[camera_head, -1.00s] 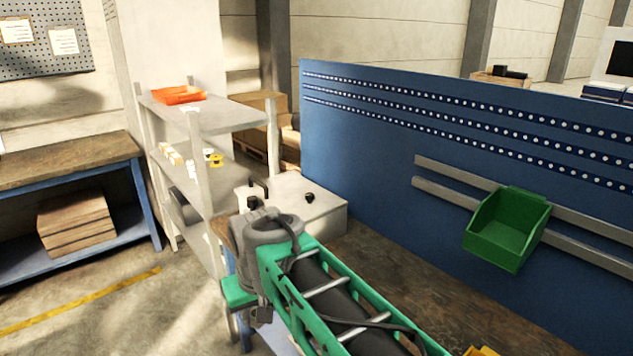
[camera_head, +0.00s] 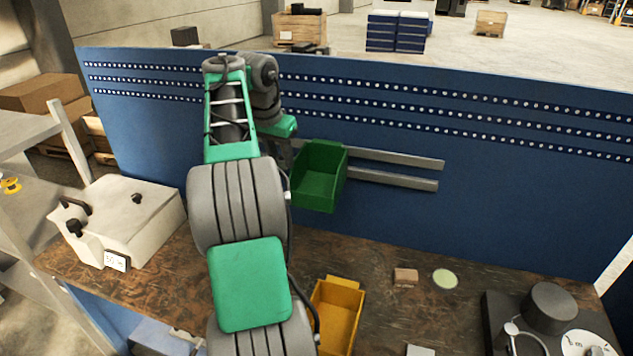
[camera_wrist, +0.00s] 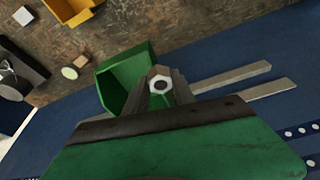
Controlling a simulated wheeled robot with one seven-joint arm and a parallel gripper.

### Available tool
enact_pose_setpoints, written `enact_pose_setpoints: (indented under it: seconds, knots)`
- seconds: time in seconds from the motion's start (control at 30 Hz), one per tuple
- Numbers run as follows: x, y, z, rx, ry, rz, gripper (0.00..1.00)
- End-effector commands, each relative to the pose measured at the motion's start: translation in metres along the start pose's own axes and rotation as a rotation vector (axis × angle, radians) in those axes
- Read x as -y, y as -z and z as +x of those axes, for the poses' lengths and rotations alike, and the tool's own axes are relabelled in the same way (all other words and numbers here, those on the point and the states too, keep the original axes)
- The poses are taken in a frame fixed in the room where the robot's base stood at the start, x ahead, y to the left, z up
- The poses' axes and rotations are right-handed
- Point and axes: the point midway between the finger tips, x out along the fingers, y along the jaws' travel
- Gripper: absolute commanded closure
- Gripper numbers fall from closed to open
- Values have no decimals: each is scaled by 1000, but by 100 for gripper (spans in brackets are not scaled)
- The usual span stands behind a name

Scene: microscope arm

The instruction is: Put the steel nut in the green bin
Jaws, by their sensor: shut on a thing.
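The steel nut (camera_wrist: 160,86) is a light hex ring between my fingertips in the wrist view. My gripper (camera_wrist: 162,88) is shut on it. The green bin (camera_head: 313,198) hangs on a rail of the blue panel, open at the top. In the wrist view the green bin (camera_wrist: 106,92) shows just behind and left of the nut, and the fingers overlap its right side. The nut is apart from the bench; its height over the bin is hard to tell. In the head view my green hand (camera_head: 279,127) is just above and left of the bin; the nut cannot be made out there.
A yellow bin (camera_head: 327,318) stands on the brown bench below the green bin. A small brown block (camera_head: 406,276) and a pale green disc (camera_head: 445,279) lie to its right. A black device (camera_head: 550,308) is at far right, a white box (camera_head: 120,215) at left. The blue panel (camera_head: 500,205) stands close behind.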

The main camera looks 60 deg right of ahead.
Motion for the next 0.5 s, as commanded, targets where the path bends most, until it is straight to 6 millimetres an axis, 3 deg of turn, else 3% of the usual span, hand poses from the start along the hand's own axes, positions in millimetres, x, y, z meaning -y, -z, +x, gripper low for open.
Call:
enact_pose_setpoints:
  seconds: [0.23,0.37,0.5]
  knots:
    - [-41,39,4,-1,-49,159,100]
    - [-57,43,12,-1,-58,187,100]
    - [-60,40,28,-1,-61,192,100]
